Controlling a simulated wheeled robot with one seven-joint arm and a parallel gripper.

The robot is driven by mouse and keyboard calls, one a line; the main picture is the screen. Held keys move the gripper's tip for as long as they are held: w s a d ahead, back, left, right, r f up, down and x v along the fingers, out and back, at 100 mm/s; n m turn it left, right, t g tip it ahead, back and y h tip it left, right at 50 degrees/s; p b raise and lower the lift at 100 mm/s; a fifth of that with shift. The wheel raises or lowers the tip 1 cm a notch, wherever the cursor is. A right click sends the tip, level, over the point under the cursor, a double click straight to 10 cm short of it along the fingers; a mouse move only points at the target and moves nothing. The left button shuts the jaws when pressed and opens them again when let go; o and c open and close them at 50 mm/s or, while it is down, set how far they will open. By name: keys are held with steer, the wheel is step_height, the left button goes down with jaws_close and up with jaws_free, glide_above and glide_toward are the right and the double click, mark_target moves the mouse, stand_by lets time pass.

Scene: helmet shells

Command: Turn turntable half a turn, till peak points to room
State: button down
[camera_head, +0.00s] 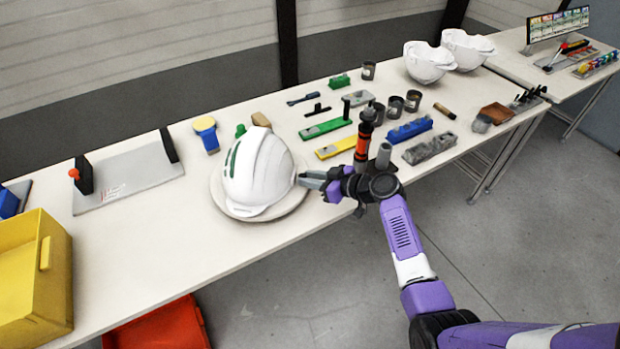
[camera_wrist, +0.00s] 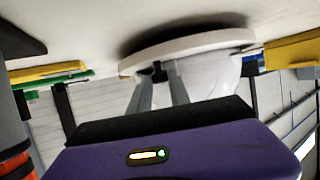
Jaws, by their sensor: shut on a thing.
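The white helmet shell (camera_head: 262,172) sits dome up on the round white turntable (camera_head: 287,212), with a green strip on its left side. I cannot tell its peak's direction for sure; a rim flares at the lower front. My gripper (camera_head: 305,179) reaches in from the right at the turntable's edge, low beside the helmet. In the wrist view, which is turned over, the fingers (camera_wrist: 159,78) close on a small dark knob (camera_wrist: 158,68) at the turntable's rim (camera_wrist: 205,42). The helmet (camera_wrist: 208,80) shows behind the fingers, partly hidden by them.
A grey board with black uprights (camera_head: 130,177) and a yellow bin (camera_head: 35,275) stand left. Green and yellow tools (camera_head: 338,147), dark cups (camera_head: 395,108) and an orange-black tool (camera_head: 364,135) are right, the last close to my wrist. Two more helmets (camera_head: 428,62) stand far back.

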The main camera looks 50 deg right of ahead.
stand_by(0.4)
steer(key=b, duration=0.1)
steer(key=d+b, duration=0.1)
steer(key=b, duration=0.1)
steer(key=shift+w+f+n+y, duration=0.3)
steer(key=shift+w, duration=0.05)
steer(key=shift+w+d+r+n+y+b, duration=0.1)
steer(key=shift+w+d+n+y+b, duration=0.2)
steer(key=shift+b, duration=0.6)
steer(key=shift+d+r+y, duration=0.1)
steer(key=shift+r+y, duration=0.05)
steer(key=shift+y, duration=0.15)
steer(key=shift+g, duration=0.3)
steer(key=c, duration=1.2)
jaws_free()
steer(key=shift+c, duration=0.2)
steer(key=shift+s, duration=0.15)
steer(key=b+v, duration=0.1)
steer(key=v, duration=0.6)
steer(key=shift+s+r, duration=0.2)
steer(key=shift+s, duration=0.1)
